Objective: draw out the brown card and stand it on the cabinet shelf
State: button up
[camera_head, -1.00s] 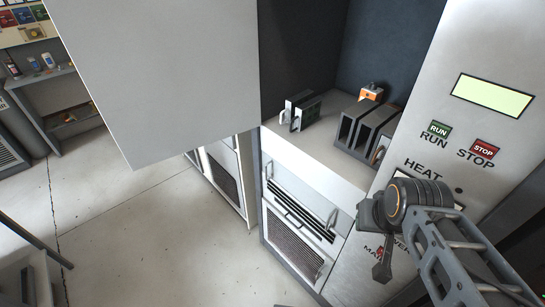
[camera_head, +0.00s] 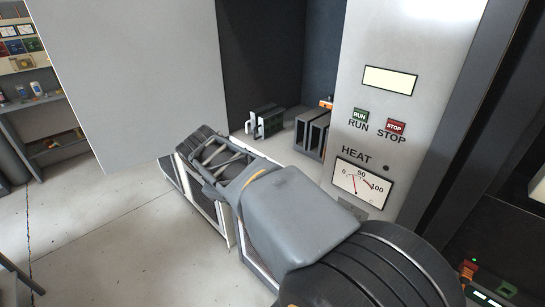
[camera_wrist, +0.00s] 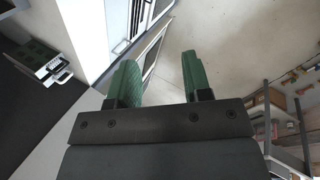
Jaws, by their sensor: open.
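In the wrist view my gripper (camera_wrist: 159,76) is open, its two green fingertips apart with only pale floor and a cabinet edge showing between them. The cabinet shelf (camera_head: 283,143) is a light ledge inside the open cabinet. Dark cards with a white handle (camera_head: 264,122) stand at its left side; they also show at the left of the wrist view (camera_wrist: 46,64), away from the fingers. A dark slotted rack (camera_head: 312,133) stands at the shelf's right. I cannot make out the brown card. My arm covers the shelf's front.
A large grey door panel (camera_head: 130,75) hangs open at the left. The panel with RUN, STOP and a HEAT meter (camera_head: 362,183) stands right of the shelf. An orange item (camera_head: 327,103) is behind the rack.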

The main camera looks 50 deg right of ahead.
jog(key=w+d+r+n+g+h+b, duration=0.1)
jog(key=w+d+n+g+h+b, duration=0.2)
jog(key=d, duration=0.8)
jog(key=d+r+n+g+h+b, duration=0.1)
jog(key=d+n+g+h+b, duration=0.4)
jog(key=d, duration=0.6)
jog(key=s+d+f, duration=0.1)
jog(key=s+d, duration=0.1)
jog(key=d, duration=0.1)
jog(key=s+d+f+m+y+p, duration=0.1)
jog(key=s+d+f, duration=0.1)
jog(key=d, duration=0.1)
jog(key=s+d+f+m+p, duration=0.1)
jog(key=s+d, duration=0.1)
jog(key=shift+d+f+g, duration=0.25)
jog(key=shift+d+g, duration=0.15)
jog(key=shift+x, duration=0.95)
jog(key=shift+c, duration=0.4)
grip_shut()
